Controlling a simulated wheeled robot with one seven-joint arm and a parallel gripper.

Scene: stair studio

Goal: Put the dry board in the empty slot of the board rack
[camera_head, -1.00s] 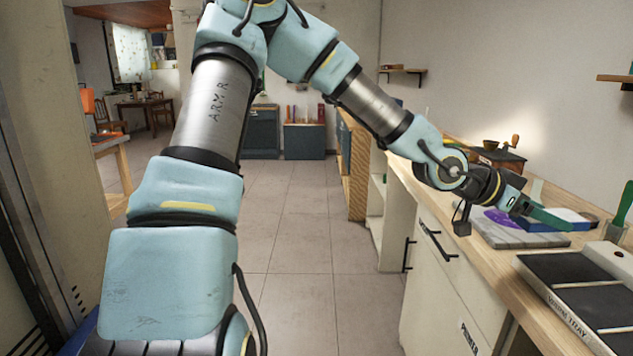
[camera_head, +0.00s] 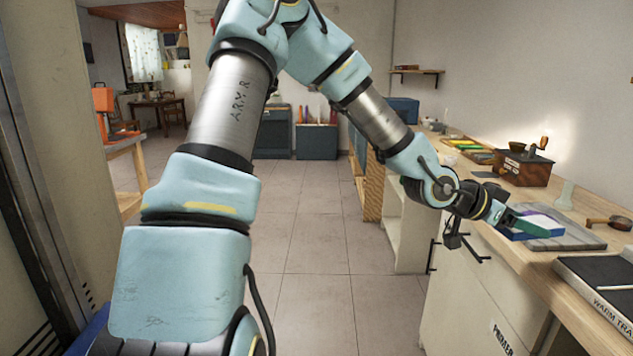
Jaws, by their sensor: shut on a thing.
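My gripper (camera_head: 513,219) is over the right counter, with a green part at its end. It is shut on what appears to be a flat blue piece (camera_head: 518,235) with a pale top, seen edge-on and partly covered by the green part. I cannot tell for certain that this is the dry board. The piece is at the near edge of a grey slab (camera_head: 582,240); I cannot tell whether they touch. No board rack or empty slot can be made out for certain.
The wooden counter (camera_head: 515,257) runs along the right wall. A dark tray (camera_head: 600,275) is at its near end. A brown box with a crank (camera_head: 525,167) and several flat coloured items (camera_head: 470,150) are farther back. The tiled floor (camera_head: 315,240) in the middle is clear.

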